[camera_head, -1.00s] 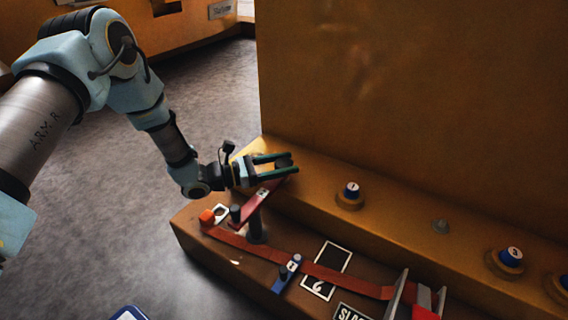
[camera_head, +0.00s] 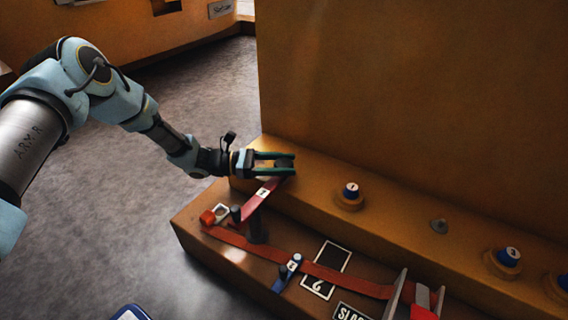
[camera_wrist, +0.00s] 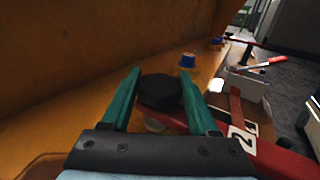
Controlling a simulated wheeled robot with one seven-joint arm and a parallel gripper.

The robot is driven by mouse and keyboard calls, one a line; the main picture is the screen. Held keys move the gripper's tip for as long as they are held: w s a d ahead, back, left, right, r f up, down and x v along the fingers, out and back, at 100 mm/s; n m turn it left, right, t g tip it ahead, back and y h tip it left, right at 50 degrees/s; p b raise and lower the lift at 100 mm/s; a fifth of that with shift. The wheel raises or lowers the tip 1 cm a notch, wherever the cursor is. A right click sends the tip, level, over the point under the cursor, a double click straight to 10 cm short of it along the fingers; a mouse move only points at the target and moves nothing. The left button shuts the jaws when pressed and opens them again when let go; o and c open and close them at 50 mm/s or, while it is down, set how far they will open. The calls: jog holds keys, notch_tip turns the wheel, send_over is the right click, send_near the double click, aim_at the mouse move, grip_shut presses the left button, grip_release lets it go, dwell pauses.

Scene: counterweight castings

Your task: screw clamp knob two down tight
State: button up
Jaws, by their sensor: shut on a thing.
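The clamp knob (camera_wrist: 160,92) is a round black knob. It sits between the two green fingers of my gripper (camera_head: 292,164), which are shut on its sides; the gripper also shows in the wrist view (camera_wrist: 160,74). In the head view the knob (camera_head: 283,164) is partly hidden by the fingers. Below it runs a red clamp bar (camera_head: 254,205) with a white label reading 2 (camera_wrist: 242,139). A pale round piece shows under the knob in the wrist view. Whether the knob is seated tight cannot be told.
An orange strap (camera_head: 330,275), a blue lever (camera_head: 287,273) and an orange ball (camera_head: 207,217) lie on the lower step. A tall yellow wall rises behind the ledge.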

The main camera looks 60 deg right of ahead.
jog(key=m+g+y+b, duration=0.1)
jog(key=y, duration=0.1)
jog(key=m+g+y+b, duration=0.1)
jog(key=m+y, duration=0.1)
jog(key=shift+d+f+b, duration=0.1)
jog(key=shift+f+b, duration=0.1)
jog(key=shift+b, duration=0.1)
jog(key=shift+r+m+g+y+b, duration=0.15)
jog(key=shift+m+g+y+b, duration=0.15)
jog(key=shift+m+y+b, duration=0.8)
jog(key=shift+r+y+p, duration=0.1)
jog(key=shift+y+p, duration=0.2)
jog(key=shift+y, duration=0.3)
jog(key=o, duration=1.4)
jog(key=w, duration=0.3)
jog(key=w+a+p, duration=0.1)
jog(key=w, duration=0.3)
jog(key=w+p, duration=0.1)
jog(key=w, duration=0.2)
jog(key=shift+w+a, duration=0.3)
jog(key=shift+w, duration=0.05)
